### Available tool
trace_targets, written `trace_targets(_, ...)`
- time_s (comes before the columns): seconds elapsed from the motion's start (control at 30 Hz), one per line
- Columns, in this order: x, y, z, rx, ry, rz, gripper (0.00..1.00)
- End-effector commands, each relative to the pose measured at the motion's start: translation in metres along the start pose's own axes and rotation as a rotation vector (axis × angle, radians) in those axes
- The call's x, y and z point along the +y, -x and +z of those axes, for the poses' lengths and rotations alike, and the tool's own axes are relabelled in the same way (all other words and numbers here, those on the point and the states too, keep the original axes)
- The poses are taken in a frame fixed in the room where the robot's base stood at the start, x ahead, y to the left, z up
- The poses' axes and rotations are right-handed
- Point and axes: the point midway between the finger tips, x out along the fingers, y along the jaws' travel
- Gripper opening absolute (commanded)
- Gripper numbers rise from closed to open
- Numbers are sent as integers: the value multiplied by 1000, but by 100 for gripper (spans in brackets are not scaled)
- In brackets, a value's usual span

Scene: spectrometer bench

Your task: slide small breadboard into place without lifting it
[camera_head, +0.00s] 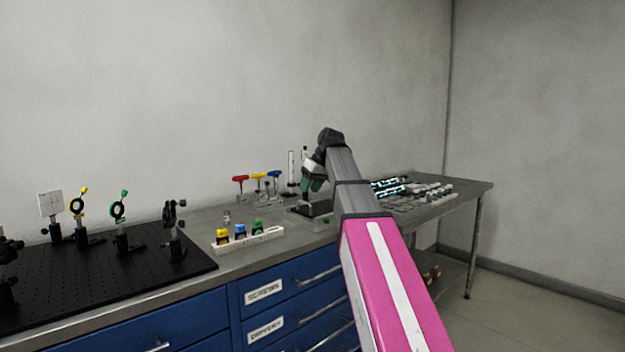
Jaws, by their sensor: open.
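A small dark plate (319,209), which looks like the small breadboard, lies on the bench below my gripper; my arm hides part of it. My gripper (311,186) has green fingertips that point down, apart and empty, just above the plate. I cannot tell whether a fingertip touches it. A large black breadboard (75,280) with rows of holes lies at the left of the bench. It carries several optics on posts, among them a white screen (50,205) and a green-ringed mount (118,208).
A white holder (265,239) with yellow, blue and green items stands between the large breadboard and the plate. Red, yellow and blue T-handled tools (258,177) stand behind. Several small parts (425,196) lie at right. Blue drawers (285,290) are below.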

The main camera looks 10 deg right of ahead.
Motion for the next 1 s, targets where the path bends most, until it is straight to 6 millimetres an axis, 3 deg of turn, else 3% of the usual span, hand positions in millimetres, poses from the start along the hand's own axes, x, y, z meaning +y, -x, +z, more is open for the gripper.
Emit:
trace_targets(0.2, -1, -37, 1, -2, 0, -1, 42)
trace_targets(0.4, 0, -59, 0, -1, 0, -1, 42)
trace_targets(0.83, 0, -67, 0, 1, -1, 0, 42)
trace_targets(0.87, 0, -67, 0, 0, -1, 0, 38)
trace_targets(0.97, 0, -67, 0, 0, 0, 0, 6)
trace_targets(1.0, 0, -67, 0, 0, 0, 0, 0)
